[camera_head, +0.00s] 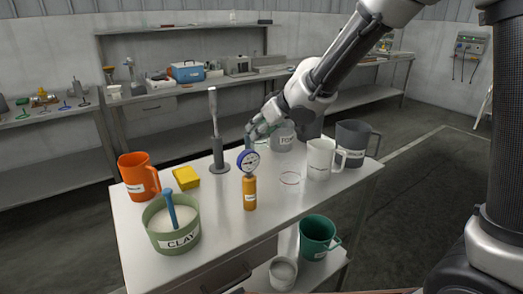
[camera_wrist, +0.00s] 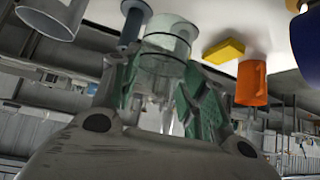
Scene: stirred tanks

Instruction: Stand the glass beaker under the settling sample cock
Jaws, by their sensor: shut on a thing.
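My gripper (camera_head: 262,128) is above the far part of the steel table (camera_head: 225,225), among the things standing there. In the wrist view, its green-padded fingers (camera_wrist: 163,100) are shut on the clear glass beaker (camera_wrist: 166,42), one finger on each side. The beaker looks empty, and the table top shows behind it in this tilted view. In the head view the beaker is mostly hidden by the gripper and hard to make out. I see no settling sample cock in either view.
An orange mug (camera_head: 137,176), yellow block (camera_head: 186,177) and clay bowl (camera_head: 171,235) are nearer left.

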